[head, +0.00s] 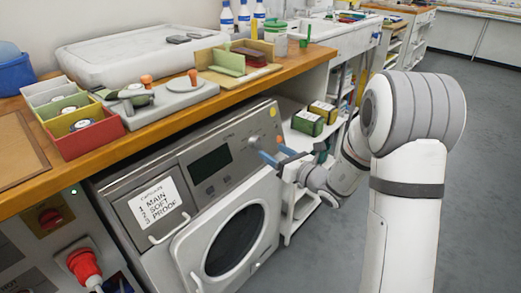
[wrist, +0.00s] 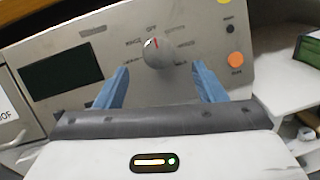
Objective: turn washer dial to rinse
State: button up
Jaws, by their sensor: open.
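The washer (head: 180,240) stands under the wooden counter. Its grey control panel also shows in the wrist view (wrist: 100,65). The round silver washer dial (wrist: 158,52) is on this panel, its red mark near the top, by the label that reads OFF. A label that looks like RINSE (wrist: 133,42) is up and left of the dial; other labels are too blurred to read. My gripper (wrist: 160,70) is open, its blue fingers on either side of the dial's lower part, with visible gaps. In the head view my gripper (head: 270,154) is at the panel's right end.
A dark display (wrist: 62,72) is left of the dial, and an orange button (wrist: 236,60) is right. The washer's round door (head: 228,240) is below the panel. Grey floor (head: 330,255) is open at right.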

aim_at(260, 144)
jog(key=x, duration=0.5)
jog(key=shift+w+a+b, duration=0.2)
jog(key=shift+a+b, duration=0.15)
jog(key=shift+b, duration=0.05)
jog(key=shift+c, duration=0.4)
